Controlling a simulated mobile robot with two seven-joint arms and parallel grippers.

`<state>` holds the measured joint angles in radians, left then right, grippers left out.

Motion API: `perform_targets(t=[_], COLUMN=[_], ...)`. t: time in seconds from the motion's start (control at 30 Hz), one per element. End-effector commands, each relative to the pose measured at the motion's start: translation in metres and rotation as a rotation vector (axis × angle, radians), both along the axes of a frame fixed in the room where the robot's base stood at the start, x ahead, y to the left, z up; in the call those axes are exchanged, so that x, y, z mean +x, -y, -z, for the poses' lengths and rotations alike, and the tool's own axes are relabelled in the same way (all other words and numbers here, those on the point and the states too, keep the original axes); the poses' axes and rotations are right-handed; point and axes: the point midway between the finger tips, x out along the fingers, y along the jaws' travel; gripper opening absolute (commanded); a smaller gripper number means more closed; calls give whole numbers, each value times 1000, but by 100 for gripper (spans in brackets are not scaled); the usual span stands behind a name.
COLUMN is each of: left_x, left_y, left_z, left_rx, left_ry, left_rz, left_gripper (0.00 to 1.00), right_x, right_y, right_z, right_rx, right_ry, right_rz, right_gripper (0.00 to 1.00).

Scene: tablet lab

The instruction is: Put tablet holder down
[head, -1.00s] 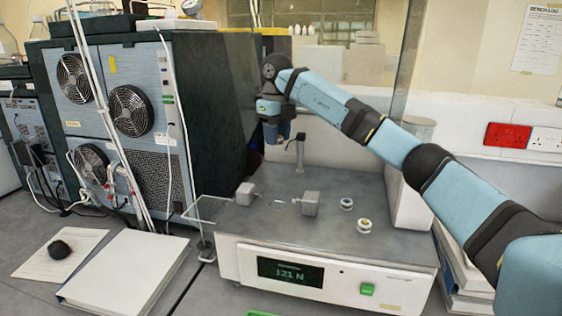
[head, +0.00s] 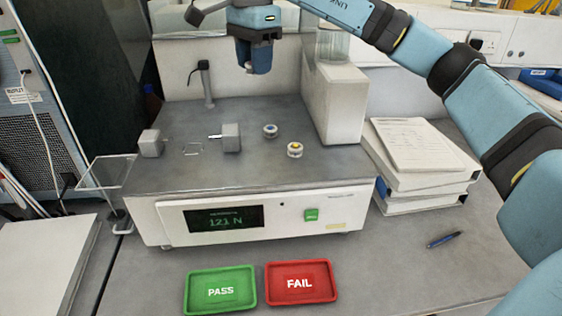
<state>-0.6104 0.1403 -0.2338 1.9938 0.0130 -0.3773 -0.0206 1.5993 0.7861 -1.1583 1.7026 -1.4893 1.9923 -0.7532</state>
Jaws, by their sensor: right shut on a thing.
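My right gripper (head: 262,68) hangs at the top of the head view, pointing down over the back of the tablet tester (head: 330,187). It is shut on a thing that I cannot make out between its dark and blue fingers. It is clear of the tester's top. Two small round white holders sit apart on the tester's top, one with a blue centre (head: 270,131) and one with a yellow centre (head: 294,150). I cannot tell whether the held thing is of the same kind. My left gripper is not in view.
Two grey blocks (head: 150,143) (head: 231,137) and a thin post (head: 207,84) stand on the tester. Its display (head: 225,219) reads 121 N. A green PASS tray (head: 220,290) and a red FAIL tray (head: 300,283) lie in front. Stacked binders (head: 420,165) stand right; bench is free around the pen (head: 444,239).

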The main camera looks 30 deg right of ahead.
Motion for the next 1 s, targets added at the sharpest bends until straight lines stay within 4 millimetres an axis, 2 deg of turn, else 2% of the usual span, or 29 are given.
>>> perform_targets(t=[0.13, 0.23, 0.6, 0.7, 1.0], left_x=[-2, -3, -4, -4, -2], left_y=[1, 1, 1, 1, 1], left_z=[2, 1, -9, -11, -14], left_rx=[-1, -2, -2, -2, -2], left_ry=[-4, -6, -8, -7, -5], left_rz=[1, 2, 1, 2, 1], left_gripper=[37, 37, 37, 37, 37], right_x=[-5, -6, -7, -6, -6], right_y=[-4, -4, -3, -4, -4], right_z=[6, 23, 120, 140, 166], right_rx=[-2, -4, -3, -3, -2], right_ry=[-3, -7, -7, -7, -4], right_rz=[-51, -58, -55, -54, -53], right_gripper=[23, 23, 23, 23, 23])
